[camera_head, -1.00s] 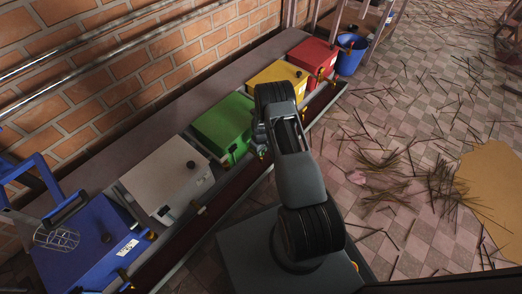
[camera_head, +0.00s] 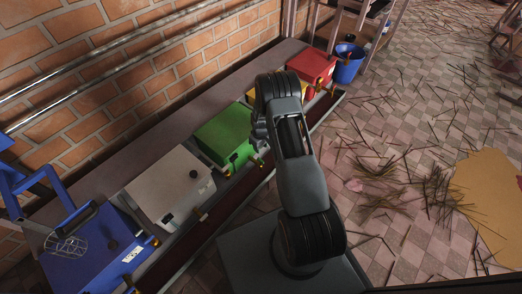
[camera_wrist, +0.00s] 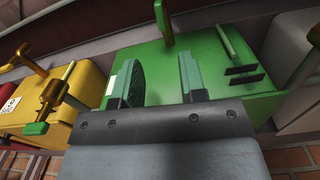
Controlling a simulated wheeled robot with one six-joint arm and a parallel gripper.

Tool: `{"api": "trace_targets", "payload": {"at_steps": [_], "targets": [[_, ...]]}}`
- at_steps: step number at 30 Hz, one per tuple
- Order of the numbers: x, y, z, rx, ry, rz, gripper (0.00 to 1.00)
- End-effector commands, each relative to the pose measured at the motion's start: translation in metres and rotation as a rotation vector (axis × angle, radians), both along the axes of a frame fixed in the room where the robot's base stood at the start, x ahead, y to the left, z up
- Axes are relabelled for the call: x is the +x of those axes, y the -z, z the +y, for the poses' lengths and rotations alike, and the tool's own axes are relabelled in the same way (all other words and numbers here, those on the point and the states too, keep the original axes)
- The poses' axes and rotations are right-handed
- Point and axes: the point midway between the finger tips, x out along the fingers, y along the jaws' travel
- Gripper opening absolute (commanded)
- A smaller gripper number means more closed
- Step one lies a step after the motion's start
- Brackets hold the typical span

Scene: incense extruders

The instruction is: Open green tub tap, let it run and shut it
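The green tub (camera_head: 222,134) stands in the row of tubs along the wall, between the white and yellow tubs. In the wrist view the green tub (camera_wrist: 150,62) fills the middle. Its brass tap (camera_wrist: 163,22) stands at the top centre, beyond my fingertips, with a green bar (camera_wrist: 228,42) to its right. My gripper (camera_wrist: 160,72) is open and empty, its two fingers over the green tub and apart from the tap. In the head view my gripper (camera_head: 256,128) is beside the green tub's right end, mostly hidden by my arm.
The yellow tub (camera_head: 262,91) with its brass tap (camera_wrist: 52,92) is close on the left in the wrist view. The white tub (camera_head: 165,182), blue tub (camera_head: 95,250) and red tub (camera_head: 311,68) share the bench. A blue bucket (camera_head: 347,68) stands beyond. Incense sticks litter the floor.

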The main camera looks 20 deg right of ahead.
Motion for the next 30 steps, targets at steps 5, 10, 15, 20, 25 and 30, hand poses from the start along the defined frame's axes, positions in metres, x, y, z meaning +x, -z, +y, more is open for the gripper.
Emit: {"api": "trace_targets", "payload": {"at_steps": [5,10,15,20,25,30], "targets": [[0.0,-0.022,0.0,0.0,0.0,0.001,0.38],[0.0,-0.03,0.0,0.0,0.0,0.001,0.38],[0.0,-0.03,0.0,0.0,0.0,0.001,0.38],[0.0,-0.03,0.0,0.0,0.0,0.001,0.38],[0.0,-0.03,0.0,0.0,0.0,0.001,0.38],[0.001,-0.046,0.001,-0.001,0.004,-0.006,0.38]]}}
